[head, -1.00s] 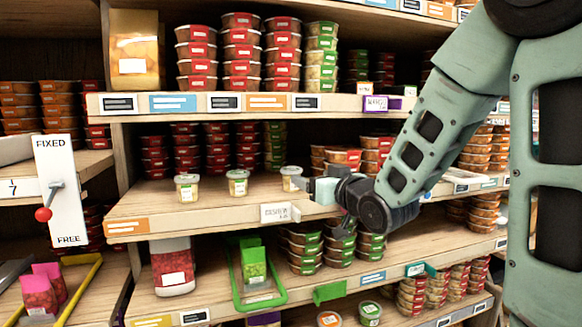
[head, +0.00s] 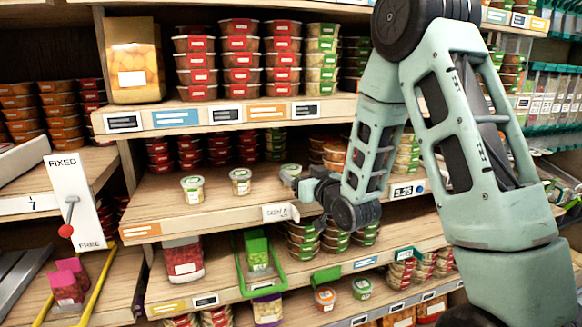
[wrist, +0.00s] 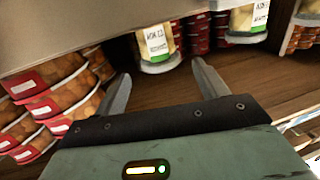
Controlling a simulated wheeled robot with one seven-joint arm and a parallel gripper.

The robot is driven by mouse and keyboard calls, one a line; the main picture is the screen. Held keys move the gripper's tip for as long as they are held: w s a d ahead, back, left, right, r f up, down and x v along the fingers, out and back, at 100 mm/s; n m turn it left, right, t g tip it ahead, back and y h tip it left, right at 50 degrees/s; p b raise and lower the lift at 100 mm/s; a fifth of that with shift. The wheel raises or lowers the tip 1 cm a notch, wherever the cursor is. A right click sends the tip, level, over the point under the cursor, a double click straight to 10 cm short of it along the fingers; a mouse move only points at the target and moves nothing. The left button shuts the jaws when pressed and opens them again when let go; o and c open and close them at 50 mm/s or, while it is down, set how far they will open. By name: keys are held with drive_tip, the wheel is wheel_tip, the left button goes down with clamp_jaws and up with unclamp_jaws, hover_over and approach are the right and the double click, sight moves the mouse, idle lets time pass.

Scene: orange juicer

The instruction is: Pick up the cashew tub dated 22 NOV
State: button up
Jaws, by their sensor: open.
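Three small clear tubs with pale contents, white labels and green-edged lids stand in a row on the middle shelf: a left tub (head: 192,190), a middle tub (head: 240,182) and a right tub (head: 290,171). My gripper (wrist: 160,76) is open and empty at the right tub, partly hiding it in the head view. The wrist view looks upside down. There the right tub (wrist: 157,40) shows between and just beyond the fingertips, and another tub (wrist: 247,20) stands to its right. The label dates are too small or blurred to read surely.
Stacked orange tubs with red labels (wrist: 50,95) stand close beside one finger in the wrist view. A white price tag (head: 276,212) is on the shelf edge below my gripper. Bare shelf (head: 215,205) lies around the left and middle tubs. Red-labelled stacks (head: 190,150) stand behind.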

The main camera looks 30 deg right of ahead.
sight(288, 165)
drive_tip(key=shift+w+d+f+p, duration=0.15)
drive_tip(key=shift+w+p, duration=0.65)
drive_tip(key=shift+w, duration=1.05)
drive_tip(key=shift+w+d+f+p, duration=0.1)
drive_tip(key=shift+w+p, duration=0.65)
drive_tip(key=shift+w, duration=1.1)
drive_tip(key=c, duration=0.9)
